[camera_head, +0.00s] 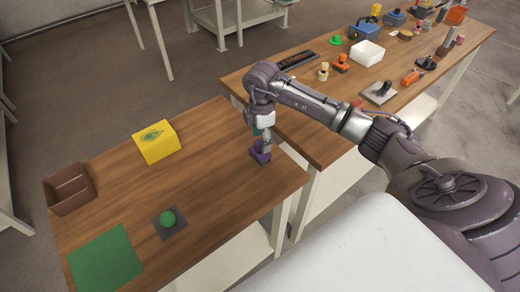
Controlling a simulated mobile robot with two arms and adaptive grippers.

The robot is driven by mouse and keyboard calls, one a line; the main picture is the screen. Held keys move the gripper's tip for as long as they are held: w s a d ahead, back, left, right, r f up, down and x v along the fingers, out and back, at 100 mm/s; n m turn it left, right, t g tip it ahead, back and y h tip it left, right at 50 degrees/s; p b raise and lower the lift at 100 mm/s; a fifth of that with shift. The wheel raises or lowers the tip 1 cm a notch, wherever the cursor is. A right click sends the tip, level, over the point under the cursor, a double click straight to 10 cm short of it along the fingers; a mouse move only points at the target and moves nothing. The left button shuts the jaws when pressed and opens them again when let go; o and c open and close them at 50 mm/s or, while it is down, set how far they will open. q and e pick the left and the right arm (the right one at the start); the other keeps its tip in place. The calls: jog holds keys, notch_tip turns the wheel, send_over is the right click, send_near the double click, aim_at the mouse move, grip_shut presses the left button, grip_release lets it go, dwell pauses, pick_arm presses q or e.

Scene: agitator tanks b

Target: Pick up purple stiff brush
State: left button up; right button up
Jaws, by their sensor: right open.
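The purple stiff brush (260,156) lies on the near wooden table (215,185), close to its right edge. My right gripper (264,142) points down directly over the brush, with its fingertips at or just above the brush top. It is open; whether the fingers touch the brush is too small to tell. The gripper and wrist partly hide the brush's upper part. My left gripper is out of view.
A second table (300,130) behind holds a white bin (367,53) and several tools.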

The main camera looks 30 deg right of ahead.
jog(key=shift+f, duration=1.2)
grip_shut()
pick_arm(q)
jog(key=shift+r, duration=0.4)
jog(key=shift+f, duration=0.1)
pick_arm(e)
jog(key=shift+r, duration=0.2)
jog(key=shift+r, duration=0.25)
jog(key=r, duration=0.1)
jog(key=r+b, duration=0.1)
jog(key=r, duration=0.1)
jog(key=shift+s+d+r+b, duration=0.25)
jog(key=shift+s+d+b, duration=0.05)
jog(key=shift+s+b, duration=0.1)
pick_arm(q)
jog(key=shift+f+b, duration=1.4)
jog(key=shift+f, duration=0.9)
pick_arm(e)
jog(key=s+d+r, duration=0.4)
jog(key=s+r, duration=0.2)
jog(key=s, duration=0.4)
jog(key=shift+r, duration=0.4)
